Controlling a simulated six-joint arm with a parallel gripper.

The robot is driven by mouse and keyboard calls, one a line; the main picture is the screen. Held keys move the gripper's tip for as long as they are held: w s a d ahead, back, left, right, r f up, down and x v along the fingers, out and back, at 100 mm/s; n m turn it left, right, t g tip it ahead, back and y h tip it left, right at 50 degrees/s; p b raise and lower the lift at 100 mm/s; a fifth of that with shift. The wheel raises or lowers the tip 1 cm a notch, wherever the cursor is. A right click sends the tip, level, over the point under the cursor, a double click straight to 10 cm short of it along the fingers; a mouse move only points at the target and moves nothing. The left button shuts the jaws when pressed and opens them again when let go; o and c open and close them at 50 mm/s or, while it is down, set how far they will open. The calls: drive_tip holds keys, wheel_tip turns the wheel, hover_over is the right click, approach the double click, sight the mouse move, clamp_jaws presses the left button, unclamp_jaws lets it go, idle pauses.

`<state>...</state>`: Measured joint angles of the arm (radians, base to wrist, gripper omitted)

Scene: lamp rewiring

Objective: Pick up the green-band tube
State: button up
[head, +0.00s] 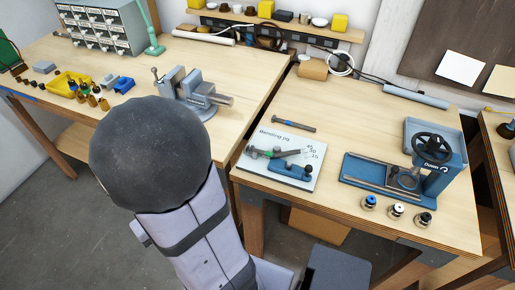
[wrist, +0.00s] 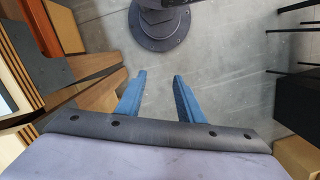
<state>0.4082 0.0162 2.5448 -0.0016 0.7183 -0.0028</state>
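A dark tube with a green band (head: 277,153) lies across the white bending jig board (head: 309,176) on the right-hand bench in the head view. Its left end has a dark, wider fitting, and a blue jig block sits just in front of it. Another dark tube (head: 294,125) lies on the bench behind the board; I cannot make out its band colour. My gripper (wrist: 159,76) shows in the wrist view with two blue fingers apart and nothing between them. It is over the grey floor, away from the tubes. It does not show in the head view.
A blue press fixture (head: 372,176) stands right of the board, with three small fittings (head: 396,211) in front. A vise (head: 196,92) and a yellow bin (head: 72,84) are on the left bench. A gap separates the benches. Bare bench top lies around the rear tube.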

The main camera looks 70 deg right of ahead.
drive_tip(key=d+r+h, duration=0.1)
drive_tip(key=d+r, duration=0.1)
drive_tip(key=d, duration=0.9)
drive_tip(key=s+d+r+g+h+p, duration=0.1)
drive_tip(key=d, duration=1)
drive_tip(key=s+d+r+p, duration=0.1)
drive_tip(key=d+r, duration=0.1)
drive_tip(key=d, duration=0.9)
drive_tip(key=shift+s+d+r+g+h, duration=0.1)
drive_tip(key=shift+d+r+g+h, duration=0.05)
drive_tip(key=shift+r+g+h, duration=0.25)
drive_tip(key=n, duration=0.1)
drive_tip(key=s+r+n, duration=0.1)
drive_tip(key=n, duration=0.1)
drive_tip(key=s+d+r+n+g, duration=0.1)
drive_tip(key=shift+s+d+r+n, duration=0.1)
drive_tip(key=shift+r+n, duration=0.15)
drive_tip(key=shift+n, duration=0.15)
drive_tip(key=shift+f, duration=0.1)
